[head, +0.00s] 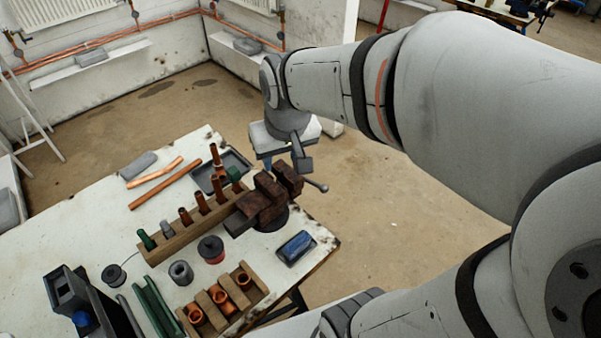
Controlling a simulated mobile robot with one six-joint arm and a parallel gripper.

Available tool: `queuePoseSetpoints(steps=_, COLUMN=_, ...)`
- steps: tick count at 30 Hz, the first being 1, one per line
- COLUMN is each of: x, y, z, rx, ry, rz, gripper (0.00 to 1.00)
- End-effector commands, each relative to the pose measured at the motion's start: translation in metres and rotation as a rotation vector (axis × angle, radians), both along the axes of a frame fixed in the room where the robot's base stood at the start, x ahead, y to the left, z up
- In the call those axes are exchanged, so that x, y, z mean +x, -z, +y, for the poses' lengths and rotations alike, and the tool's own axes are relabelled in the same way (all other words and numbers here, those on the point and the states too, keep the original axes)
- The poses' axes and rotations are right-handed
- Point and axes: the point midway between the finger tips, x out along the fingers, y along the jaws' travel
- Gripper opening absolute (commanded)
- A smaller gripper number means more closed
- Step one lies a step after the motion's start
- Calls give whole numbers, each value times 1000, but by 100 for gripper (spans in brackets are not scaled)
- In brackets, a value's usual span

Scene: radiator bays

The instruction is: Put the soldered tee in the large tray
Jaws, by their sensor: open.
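Copper fittings sit in the notched wooden rack (205,300) at the table's front: one at the back (243,280), one in the middle (222,299), one in front (195,316). They may be tees; I cannot tell which is soldered. A grey rimmed tray (239,158), the larger of two, lies at the table's back, partly hidden behind upright copper pieces. My gripper (285,164) hangs beyond the vise, right of this tray and far from the rack. It is open; its fingertips are small and partly hidden, and I see nothing held.
A rusty vise (266,200) stands at the table's right edge. A long wooden block (180,238) holds several upright pieces. A small tray with something blue (296,247) lies at the right corner. Copper pipes (165,190) lie at the back left.

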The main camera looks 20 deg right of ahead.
Motion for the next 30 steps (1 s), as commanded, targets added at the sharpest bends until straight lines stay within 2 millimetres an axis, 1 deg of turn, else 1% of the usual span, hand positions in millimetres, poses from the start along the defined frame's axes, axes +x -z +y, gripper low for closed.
queuePoseSetpoints(steps=1, x=-22, y=-2, z=-5, rx=0, ry=14, rz=-1, gripper=41)
queuePoseSetpoints(steps=3, x=-45, y=0, z=-10, rx=-1, ry=28, rz=8, gripper=41)
queuePoseSetpoints(steps=6, x=-69, y=3, z=-14, rx=-1, ry=43, rz=18, gripper=41)
queuePoseSetpoints(steps=9, x=-82, y=6, z=-20, rx=-2, ry=52, rz=24, gripper=41)
queuePoseSetpoints(steps=13, x=-86, y=7, z=-20, rx=-2, ry=53, rz=28, gripper=41)
queuePoseSetpoints(steps=30, x=-85, y=7, z=-20, rx=-2, ry=52, rz=27, gripper=41)
